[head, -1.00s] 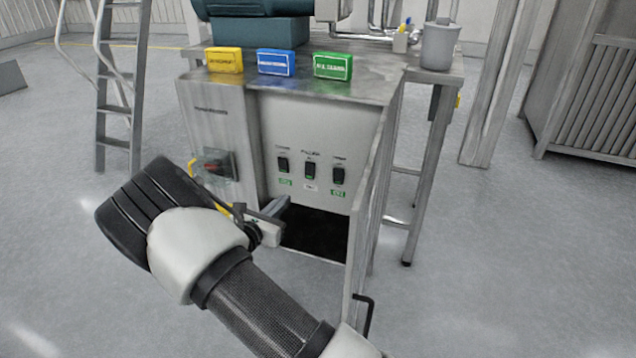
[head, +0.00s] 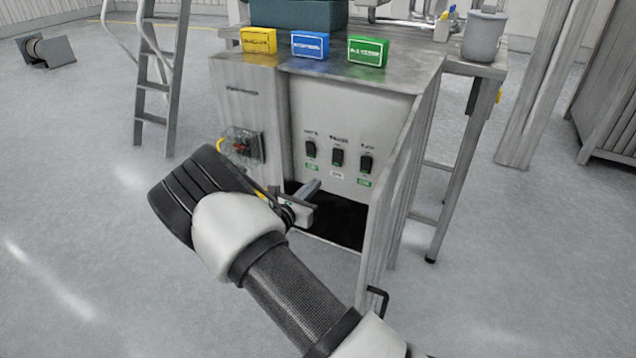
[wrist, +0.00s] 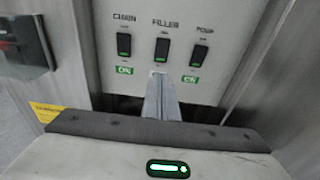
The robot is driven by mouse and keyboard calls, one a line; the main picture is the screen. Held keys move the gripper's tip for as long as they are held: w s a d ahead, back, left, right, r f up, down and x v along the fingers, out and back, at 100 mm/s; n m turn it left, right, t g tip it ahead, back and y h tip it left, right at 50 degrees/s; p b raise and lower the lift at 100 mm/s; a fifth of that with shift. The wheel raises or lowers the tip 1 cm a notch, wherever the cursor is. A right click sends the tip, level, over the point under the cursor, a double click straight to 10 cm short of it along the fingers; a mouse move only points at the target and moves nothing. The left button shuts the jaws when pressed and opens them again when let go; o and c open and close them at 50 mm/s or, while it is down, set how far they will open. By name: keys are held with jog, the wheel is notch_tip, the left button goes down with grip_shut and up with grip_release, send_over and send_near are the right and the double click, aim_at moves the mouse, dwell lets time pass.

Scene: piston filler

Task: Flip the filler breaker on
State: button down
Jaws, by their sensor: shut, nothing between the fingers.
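The filler breaker (head: 337,158) is the middle of three black rocker switches on the pale panel inside the open cabinet. In the wrist view the breaker (wrist: 162,50) sits under the word FILLER. A small white tag shows below it in the head view; in the wrist view my fingers partly cover it. My gripper (head: 314,187) is shut and empty, below and in front of the panel. In the wrist view the gripper's tips (wrist: 160,78) point up at the panel, just below the filler breaker. I cannot tell whether they touch the panel.
The left breaker (head: 310,150) and the right breaker (head: 365,164) have green ON tags. A red rotary switch (head: 242,147) is on the cabinet front at left. The open cabinet door (head: 392,215) stands to the right. Yellow, blue and green boxes sit on top.

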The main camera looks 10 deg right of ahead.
aim_at(336, 164)
jog(key=b+x, duration=0.2)
jog(key=x, duration=1)
jog(key=shift+w+d, duration=0.1)
jog(key=shift+d, duration=0.05)
